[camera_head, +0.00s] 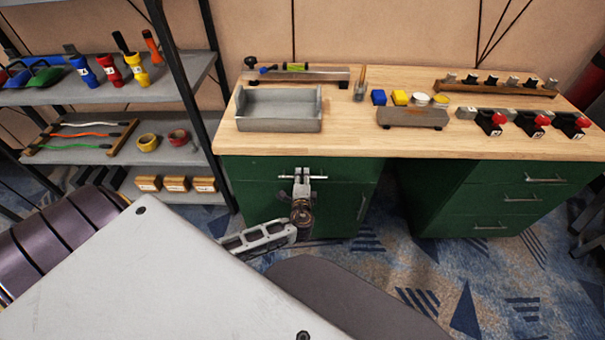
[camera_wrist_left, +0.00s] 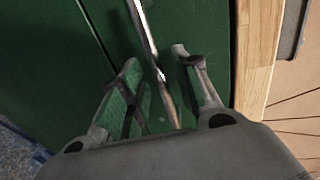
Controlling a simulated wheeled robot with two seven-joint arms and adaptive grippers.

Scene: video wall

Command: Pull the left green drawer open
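The left green drawer (camera_head: 250,166) is at the top of the left cabinet under the wooden workbench, and its front looks flush and shut. Its metal bar handle (camera_head: 287,178) runs level across the front. My left gripper (camera_head: 302,177) is in front of the drawer at the handle, covering part of it. In the left wrist view the handle (camera_wrist_left: 148,35) passes between the two separated fingers of my left gripper (camera_wrist_left: 158,60). The fingers are open, with gaps seen beside the bar; firm contact cannot be told. My right gripper is not in view.
The wooden benchtop (camera_head: 350,142) overhangs just above the drawer. It carries a grey tray (camera_head: 279,124) and several small items. A cabinet door with an upright handle (camera_head: 361,206) is below. A shelf rack (camera_head: 90,97) stands left; carpet (camera_head: 460,280) is open at front right.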

